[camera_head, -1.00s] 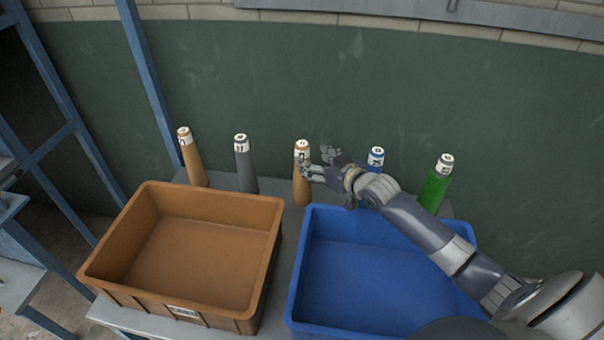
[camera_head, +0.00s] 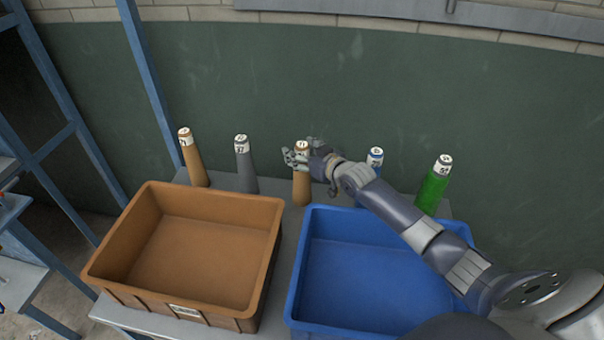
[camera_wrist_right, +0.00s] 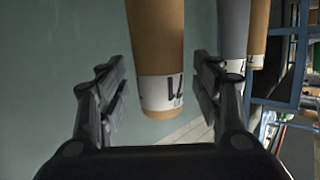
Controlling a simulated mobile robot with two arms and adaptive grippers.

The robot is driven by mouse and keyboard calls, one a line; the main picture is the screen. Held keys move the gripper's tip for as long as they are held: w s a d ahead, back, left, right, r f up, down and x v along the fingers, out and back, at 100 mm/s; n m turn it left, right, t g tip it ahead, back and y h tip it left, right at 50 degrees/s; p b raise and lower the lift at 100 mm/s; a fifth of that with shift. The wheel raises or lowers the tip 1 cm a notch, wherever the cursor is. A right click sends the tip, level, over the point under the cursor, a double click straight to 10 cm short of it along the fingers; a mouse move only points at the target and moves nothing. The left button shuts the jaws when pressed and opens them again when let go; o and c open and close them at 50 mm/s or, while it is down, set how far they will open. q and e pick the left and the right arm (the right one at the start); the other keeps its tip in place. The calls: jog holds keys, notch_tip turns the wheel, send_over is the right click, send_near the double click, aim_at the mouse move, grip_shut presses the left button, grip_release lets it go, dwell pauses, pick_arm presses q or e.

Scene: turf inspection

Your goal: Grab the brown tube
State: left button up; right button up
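A brown tube (camera_head: 301,187) with a white label near its top stands upright at the back of the table, between the two crates. My right gripper (camera_head: 299,154) is at its upper part and partly covers the label. In the right wrist view the brown tube (camera_wrist_right: 156,45) lies between the two open fingers, with a gap showing on each side. A second brown tube (camera_head: 195,166) stands at the far left of the row. My left gripper is not in view.
A grey tube (camera_head: 245,170), a blue tube (camera_head: 375,157) partly behind my right arm, and a green tube (camera_head: 433,187) share the row. A brown crate (camera_head: 190,310) and a blue crate (camera_head: 294,270) stand in front, both empty. A green wall (camera_head: 400,90) rises behind.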

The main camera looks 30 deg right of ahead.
jog(key=c, duration=1)
